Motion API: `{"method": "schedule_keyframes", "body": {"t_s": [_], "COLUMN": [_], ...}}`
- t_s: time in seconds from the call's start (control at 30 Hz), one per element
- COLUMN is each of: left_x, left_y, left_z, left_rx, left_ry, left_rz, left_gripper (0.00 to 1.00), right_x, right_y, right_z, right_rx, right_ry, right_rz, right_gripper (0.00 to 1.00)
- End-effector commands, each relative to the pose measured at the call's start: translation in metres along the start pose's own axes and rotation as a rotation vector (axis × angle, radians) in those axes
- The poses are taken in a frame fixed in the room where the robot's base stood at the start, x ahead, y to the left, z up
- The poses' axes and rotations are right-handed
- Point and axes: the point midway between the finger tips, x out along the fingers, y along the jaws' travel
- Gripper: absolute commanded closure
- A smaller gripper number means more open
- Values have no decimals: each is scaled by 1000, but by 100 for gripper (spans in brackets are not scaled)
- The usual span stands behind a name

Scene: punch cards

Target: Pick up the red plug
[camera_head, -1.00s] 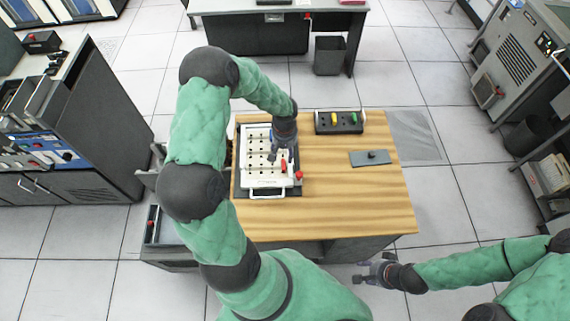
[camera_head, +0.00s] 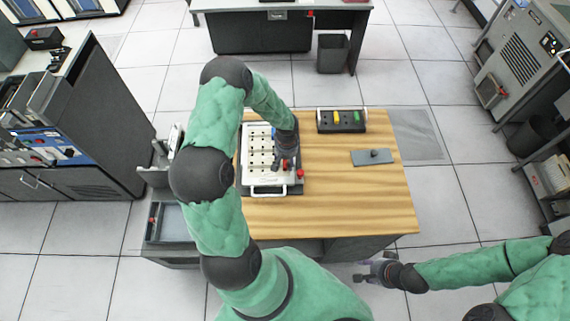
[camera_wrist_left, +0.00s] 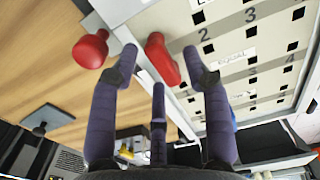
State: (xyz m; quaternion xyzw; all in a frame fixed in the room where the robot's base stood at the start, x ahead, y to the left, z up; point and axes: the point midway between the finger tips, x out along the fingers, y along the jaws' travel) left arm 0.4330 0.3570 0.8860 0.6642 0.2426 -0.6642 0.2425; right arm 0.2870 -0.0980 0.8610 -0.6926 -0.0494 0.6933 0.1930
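The red plug (camera_wrist_left: 162,58) stands at the edge of the white punched board (camera_wrist_left: 262,62) in the left wrist view; it is partly visible in the head view (camera_head: 284,163). My left gripper (camera_wrist_left: 160,52) is open, with its purple fingers spread on either side of the plug; I see gaps between the fingertips and it. In the head view my left gripper (camera_head: 286,158) is over the board's right side. My right gripper (camera_head: 364,272) is open and empty, away from the table at its lower right.
A red round knob (camera_head: 300,173) sits just right of the board, close to the left fingers. A dark rack (camera_head: 326,128) with yellow and green pieces stands behind. The table's front right (camera_head: 360,205) is clear.

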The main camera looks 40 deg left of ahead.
Motion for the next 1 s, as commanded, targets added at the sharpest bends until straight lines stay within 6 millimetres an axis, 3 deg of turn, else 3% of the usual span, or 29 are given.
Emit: {"method": "schedule_keyframes", "body": {"t_s": [0.03,0.1,0.13,0.63,0.83,1.0], "left_x": [0,0,0,-8,-33,-58], "left_y": [0,0,0,0,1,-20], "left_z": [0,0,0,-1,-1,10], "left_rx": [0,0,0,-1,0,-3], "left_ry": [0,0,0,2,3,3], "left_rz": [0,0,0,0,1,1], "left_gripper": [74,94,95,96,96,96], "right_x": [0,0,0,-1,-3,-3], "right_y": [0,0,0,0,-1,-1], "right_z": [0,0,0,0,0,0], "right_rx": [0,0,0,0,0,0], "right_ry": [0,0,0,0,0,0], "right_rz": [0,0,0,0,0,0], "right_gripper": [60,60,60,60,60,60]}}
